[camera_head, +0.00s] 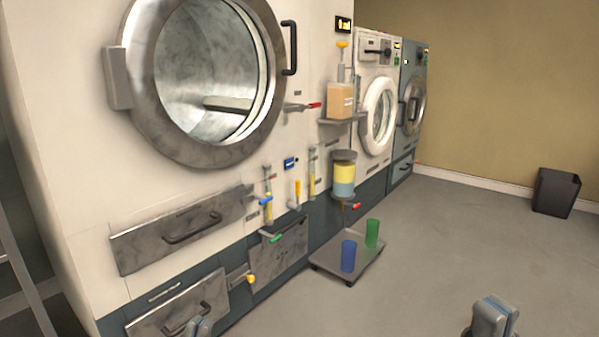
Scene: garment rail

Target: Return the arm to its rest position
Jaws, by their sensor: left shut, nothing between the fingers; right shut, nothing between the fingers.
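My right gripper (492,312) shows at the bottom right, a grey and blue-grey shape above the bare floor. It is shut and holds nothing. Most of both arms is out of view.
A large machine with a round glass door (205,75) fills the left side. A low trolley (330,283) holds a blue cup (348,256) and a green cup (372,233). A dark bin (556,192) stands by the wall.

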